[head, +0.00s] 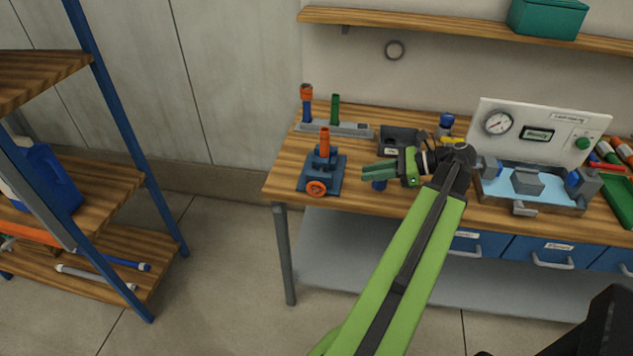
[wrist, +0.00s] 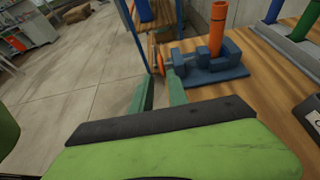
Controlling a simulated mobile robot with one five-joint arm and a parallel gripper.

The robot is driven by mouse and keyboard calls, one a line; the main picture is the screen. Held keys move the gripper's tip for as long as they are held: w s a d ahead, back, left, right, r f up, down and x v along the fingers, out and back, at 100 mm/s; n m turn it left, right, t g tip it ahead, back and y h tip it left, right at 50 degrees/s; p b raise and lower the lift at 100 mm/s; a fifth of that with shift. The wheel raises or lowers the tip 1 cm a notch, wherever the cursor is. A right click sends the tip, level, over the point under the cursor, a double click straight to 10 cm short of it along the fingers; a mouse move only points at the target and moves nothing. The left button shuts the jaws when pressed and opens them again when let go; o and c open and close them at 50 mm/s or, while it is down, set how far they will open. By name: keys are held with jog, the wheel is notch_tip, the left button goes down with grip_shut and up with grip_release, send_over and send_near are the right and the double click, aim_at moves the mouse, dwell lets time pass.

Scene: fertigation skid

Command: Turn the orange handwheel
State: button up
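The orange handwheel (head: 316,188) is on the front of a blue valve block (head: 325,172) with an upright orange pipe, near the left end of the workbench. In the wrist view the handwheel (wrist: 153,53) shows nearly edge-on, just beyond my fingertips, with the blue block (wrist: 208,62) to its right. My gripper (head: 364,171) is to the right of the handwheel in the head view, its green fingers pointing left towards the valve. In the wrist view my gripper (wrist: 158,78) is open, with nothing between the fingers. No contact with the wheel is visible.
A grey rack (head: 350,129) with blue and green pipes stands behind the valve. A dark box (head: 398,140) sits behind my gripper. A gauge panel (head: 540,130) and blue basin are at right. A shelf unit (head: 95,165) stands left, with open floor between.

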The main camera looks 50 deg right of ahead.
aim_at(317, 182)
jog(key=b+x, duration=0.6)
jog(key=x, duration=1)
jog(key=shift+f, duration=0.25)
jog(key=shift+w+a+f, duration=0.15)
jog(key=shift+w+a, duration=0.15)
jog(key=shift+w, duration=0.2)
